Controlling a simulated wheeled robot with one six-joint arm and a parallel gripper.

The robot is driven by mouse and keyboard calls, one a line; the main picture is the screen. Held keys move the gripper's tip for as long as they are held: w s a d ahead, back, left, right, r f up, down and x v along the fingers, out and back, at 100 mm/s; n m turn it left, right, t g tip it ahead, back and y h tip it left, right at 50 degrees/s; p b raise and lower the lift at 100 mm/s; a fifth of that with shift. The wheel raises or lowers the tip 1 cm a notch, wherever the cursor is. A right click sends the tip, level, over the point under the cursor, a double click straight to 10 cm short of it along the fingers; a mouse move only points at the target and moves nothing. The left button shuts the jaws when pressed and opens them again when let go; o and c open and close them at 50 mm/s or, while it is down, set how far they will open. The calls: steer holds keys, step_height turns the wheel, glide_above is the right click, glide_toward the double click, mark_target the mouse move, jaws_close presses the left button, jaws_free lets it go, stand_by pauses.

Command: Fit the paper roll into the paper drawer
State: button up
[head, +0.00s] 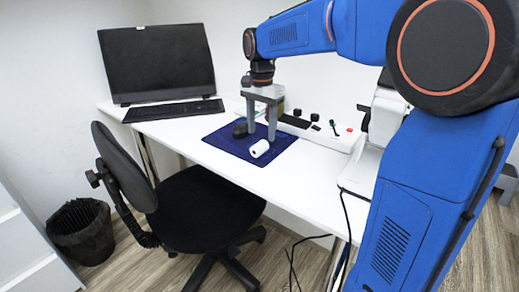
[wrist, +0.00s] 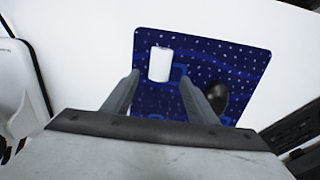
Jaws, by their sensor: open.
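The white paper roll (head: 259,149) lies on its side on a dark blue mat (head: 225,142) with light dots. In the wrist view the roll (wrist: 160,64) is near the left part of the mat (wrist: 235,60), just beyond my fingertips. My gripper (head: 261,133) is open and points down over the mat, apart from the roll. Its two fingers also show in the wrist view (wrist: 161,80), with nothing held between them. I cannot make out the paper drawer in either view.
A dark mouse (head: 240,130) lies on the mat, close to my gripper. A white instrument base (head: 345,140) with a joystick stands right of the mat. A monitor (head: 158,65) and keyboard (head: 173,110) are at the left. A black chair (head: 205,205) stands before the white desk (head: 180,132).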

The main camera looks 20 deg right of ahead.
mark_target(261, 142)
steer(key=shift+s+a+f, duration=0.1)
steer(key=shift+s+f, duration=0.05)
steer(key=shift+f, duration=2.4)
steer(key=c, duration=1.2)
steer(key=shift+c, duration=0.2)
